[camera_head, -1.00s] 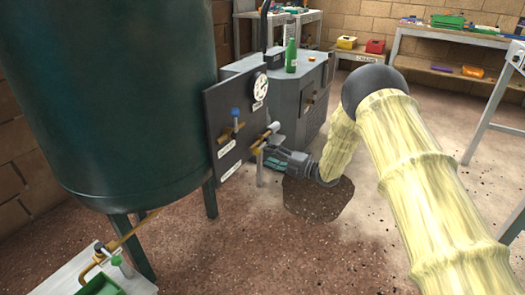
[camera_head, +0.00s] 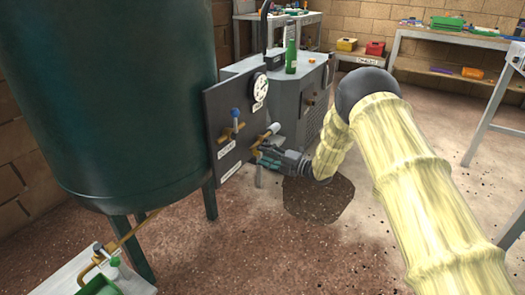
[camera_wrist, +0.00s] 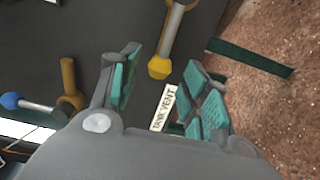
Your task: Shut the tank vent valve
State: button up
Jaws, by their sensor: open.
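The tank vent valve (camera_wrist: 171,38) is at the top middle of the wrist view, with a brass stem, a grey lever and a yellow knob. Its white TANK VENT label (camera_wrist: 163,108) shows between my fingers. In the head view the valve's brass body (camera_head: 259,143) sits low on the dark panel's right part. My gripper (camera_wrist: 163,66) is open, its green-padded fingers on either side of the yellow knob in the picture. I cannot tell whether they touch it. In the head view my gripper (camera_head: 258,155) is just below the valve.
A second valve with a blue knob (camera_head: 235,113) is on the same panel (camera_head: 213,110), and shows at left in the wrist view (camera_wrist: 10,100). A gauge (camera_head: 260,87) is above. The green tank (camera_head: 110,100) stands at left.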

jog(key=shift+b+x, duration=0.35)
jog(key=shift+x, duration=1.05)
jog(key=c, duration=0.7)
jog(key=shift+c, duration=0.2)
